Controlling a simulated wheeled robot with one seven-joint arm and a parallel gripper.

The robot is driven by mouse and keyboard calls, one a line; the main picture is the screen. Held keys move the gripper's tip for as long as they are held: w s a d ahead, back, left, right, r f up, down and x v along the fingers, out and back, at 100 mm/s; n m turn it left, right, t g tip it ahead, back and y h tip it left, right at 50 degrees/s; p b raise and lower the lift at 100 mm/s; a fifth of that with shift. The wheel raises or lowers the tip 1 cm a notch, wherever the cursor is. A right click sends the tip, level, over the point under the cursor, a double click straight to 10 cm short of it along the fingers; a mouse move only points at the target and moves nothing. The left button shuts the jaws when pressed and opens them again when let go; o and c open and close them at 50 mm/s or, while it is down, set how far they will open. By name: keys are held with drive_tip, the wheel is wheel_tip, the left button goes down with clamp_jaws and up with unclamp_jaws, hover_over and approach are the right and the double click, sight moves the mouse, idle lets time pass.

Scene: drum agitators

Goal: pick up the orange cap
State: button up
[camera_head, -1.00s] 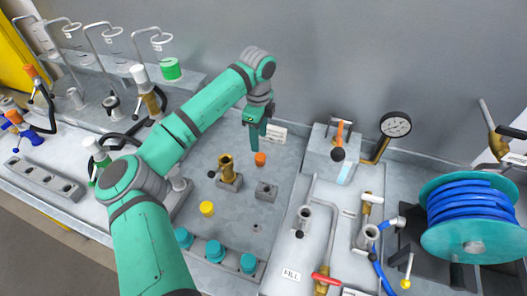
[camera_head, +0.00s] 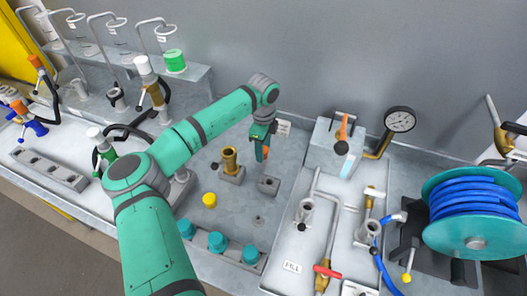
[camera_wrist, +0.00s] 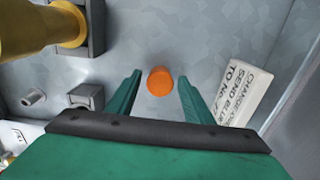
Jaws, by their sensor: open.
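The orange cap (camera_wrist: 160,82) stands on the grey metal bench, seen in the wrist view between and slightly beyond the fingertips. In the head view the orange cap (camera_head: 266,153) shows only in part, beside the fingers of my gripper. My gripper (camera_head: 262,150) points down over it with its green fingers spread. In the wrist view my gripper (camera_wrist: 158,84) is open and empty, with a finger on each side of the cap and a gap on both sides. I cannot tell how far above the bench the fingertips are.
A brass fitting on a grey block (camera_head: 230,160) and a small grey block (camera_head: 269,185) stand close by. A yellow cap (camera_head: 209,200) lies nearer the front, by a rack of teal caps (camera_head: 217,241). A printed sign (camera_wrist: 245,92) is right of the cap.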

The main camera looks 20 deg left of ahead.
drive_tip(key=shift+w+d, duration=0.1)
drive_tip(key=shift+c, duration=0.4)
drive_tip(key=c, duration=0.5)
drive_tip(key=shift+a, duration=0.25)
drive_tip(key=c, duration=0.4)
drive_tip(key=shift+o, duration=0.2)
drive_tip(key=shift+d, duration=0.1)
drive_tip(key=shift+d, duration=0.1)
drive_tip(key=shift+r, duration=0.3)
wheel_tip(320, 180, up, 10)
drive_tip(key=shift+f, duration=0.25)
